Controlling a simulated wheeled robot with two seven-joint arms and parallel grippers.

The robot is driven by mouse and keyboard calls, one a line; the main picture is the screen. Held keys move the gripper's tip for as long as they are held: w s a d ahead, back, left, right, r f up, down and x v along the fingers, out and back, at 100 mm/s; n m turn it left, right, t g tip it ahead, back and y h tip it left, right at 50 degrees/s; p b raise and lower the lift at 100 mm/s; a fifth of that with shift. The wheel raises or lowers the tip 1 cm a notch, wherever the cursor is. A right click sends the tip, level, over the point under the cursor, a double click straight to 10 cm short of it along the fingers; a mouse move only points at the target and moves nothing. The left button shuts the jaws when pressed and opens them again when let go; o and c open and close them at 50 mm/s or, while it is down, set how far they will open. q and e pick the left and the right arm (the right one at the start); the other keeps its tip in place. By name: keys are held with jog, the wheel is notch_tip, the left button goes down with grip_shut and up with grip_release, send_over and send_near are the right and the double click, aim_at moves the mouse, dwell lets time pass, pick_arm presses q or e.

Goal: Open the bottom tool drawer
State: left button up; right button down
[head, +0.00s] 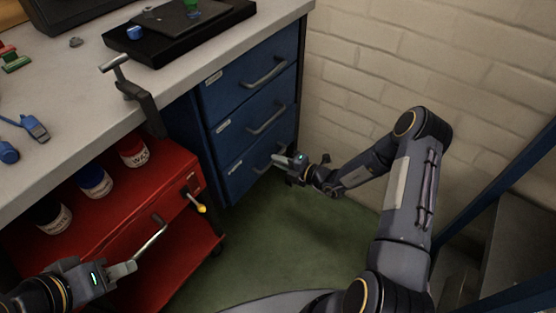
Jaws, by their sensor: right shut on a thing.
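A blue cabinet with three stacked drawers stands under the grey workbench. The bottom drawer (240,173) looks closed or nearly so, flush with the drawers above. My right gripper (279,160) is at the bottom drawer's handle (267,167) and is shut on it; the fingers hide part of the handle. My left gripper (130,268) is at the lower left, in front of the red cart, near a slim metal bar; whether its jaws are open is unclear.
The red tool cart (95,215) carries several bottles, left of the cabinet. A vise or clamp (130,88) hangs over the bench edge (200,85). Green floor (270,235) is clear before the drawers. A brick wall (450,60) stands at right.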

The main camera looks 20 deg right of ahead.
jog(key=f+p+v, duration=0.2)
jog(key=f+v, duration=0.1)
jog(key=v, duration=1.1)
jog(key=s+f+p+v, duration=0.1)
jog(key=f+p+v, duration=0.1)
jog(key=v, duration=1.2)
jog(key=shift+s+d+f, duration=0.3)
jog(key=shift+d+f, duration=0.2)
jog(key=shift+d, duration=0.05)
jog(key=c, duration=1.5)
grip_release()
jog(key=shift+d, duration=0.1)
jog(key=p+v, duration=0.1)
jog(key=v, duration=0.6)
jog(key=shift+s+d, duration=0.2)
jog(key=shift+s, duration=0.1)
